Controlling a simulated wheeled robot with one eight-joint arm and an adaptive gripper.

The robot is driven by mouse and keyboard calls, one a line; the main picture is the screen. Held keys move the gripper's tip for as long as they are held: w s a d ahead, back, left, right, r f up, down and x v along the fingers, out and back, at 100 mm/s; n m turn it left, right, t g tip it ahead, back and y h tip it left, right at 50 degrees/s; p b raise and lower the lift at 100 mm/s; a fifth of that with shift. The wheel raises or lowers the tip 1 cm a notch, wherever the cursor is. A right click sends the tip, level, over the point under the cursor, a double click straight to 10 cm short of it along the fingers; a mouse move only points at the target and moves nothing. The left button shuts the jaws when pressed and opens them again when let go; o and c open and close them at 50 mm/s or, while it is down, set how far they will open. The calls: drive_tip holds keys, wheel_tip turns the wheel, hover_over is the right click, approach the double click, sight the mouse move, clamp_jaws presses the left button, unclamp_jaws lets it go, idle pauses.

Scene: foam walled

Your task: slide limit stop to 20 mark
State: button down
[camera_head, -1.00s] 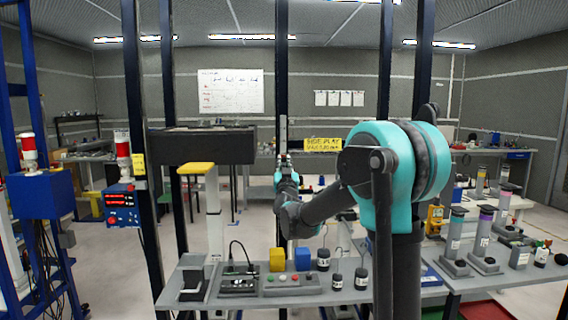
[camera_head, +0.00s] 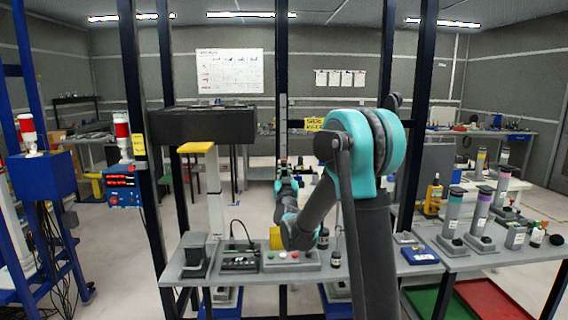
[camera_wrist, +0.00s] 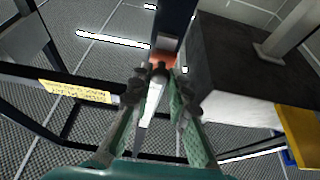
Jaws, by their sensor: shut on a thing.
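The limit stop (camera_wrist: 162,60) shows in the wrist view as a small orange-red piece against a dark post, just beyond my fingertips. In the head view my gripper (camera_head: 283,170) is at the middle post, small and partly hidden by my arm. A pale vertical scale (camera_head: 283,125) runs up that post above my gripper. Its marks are too small to read, so I cannot tell which mark the stop is at.
A dark box-like beam (camera_head: 203,125) is left of the post. A yellow sign (camera_head: 315,124) is just right of it. A grey bench (camera_head: 200,282) with a yellow block (camera_head: 276,238) and control boxes stands below. Cylinders on stands (camera_head: 480,215) are at the right.

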drive_tip(key=shift+f, duration=0.15)
drive_tip(key=c, duration=1.4)
unclamp_jaws()
drive_tip(key=shift+c, duration=0.2)
drive_tip(key=v, duration=1.2)
drive_tip(key=shift+s, duration=0.1)
